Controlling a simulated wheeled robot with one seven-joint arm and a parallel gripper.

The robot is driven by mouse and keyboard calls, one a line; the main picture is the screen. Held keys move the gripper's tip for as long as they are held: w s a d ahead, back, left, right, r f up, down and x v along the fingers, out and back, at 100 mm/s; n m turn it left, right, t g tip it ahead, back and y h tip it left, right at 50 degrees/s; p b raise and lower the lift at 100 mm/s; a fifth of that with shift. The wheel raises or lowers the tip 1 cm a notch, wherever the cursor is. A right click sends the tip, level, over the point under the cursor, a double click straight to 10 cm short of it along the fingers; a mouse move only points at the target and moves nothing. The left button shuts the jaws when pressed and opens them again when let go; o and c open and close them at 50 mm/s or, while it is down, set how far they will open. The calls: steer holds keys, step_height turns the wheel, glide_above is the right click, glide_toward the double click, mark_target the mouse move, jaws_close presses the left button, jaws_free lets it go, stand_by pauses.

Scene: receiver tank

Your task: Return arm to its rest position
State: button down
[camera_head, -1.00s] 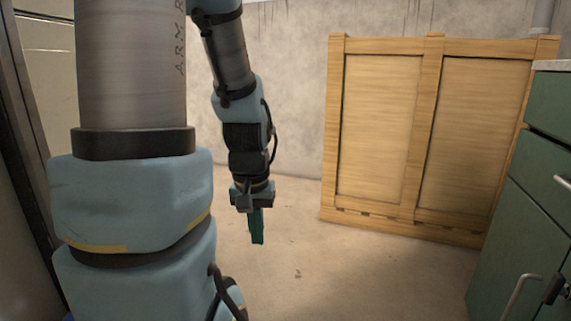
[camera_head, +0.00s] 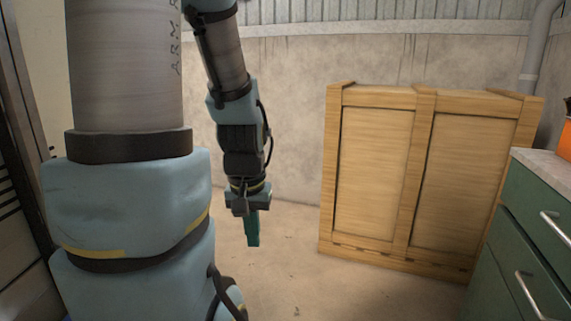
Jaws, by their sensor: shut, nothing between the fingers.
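My arm (camera_head: 125,80) fills the left of the head view, with its lower links hanging down near the middle. My gripper (camera_head: 252,243) points down at the end of it, with green fingers together and nothing held. It hangs in the air, apart from the crate and the cabinet.
A large wooden crate (camera_head: 375,175) stands on the floor to the right, against the concrete wall (camera_head: 295,120). A green cabinet (camera_head: 530,225) with metal handles is at the right edge, with an orange object (camera_head: 566,140) on top. The floor (camera_head: 300,285) below my gripper is clear.

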step_height(320, 180, up, 13)
steer(key=p, duration=1.1)
steer(key=shift+r, duration=0.2)
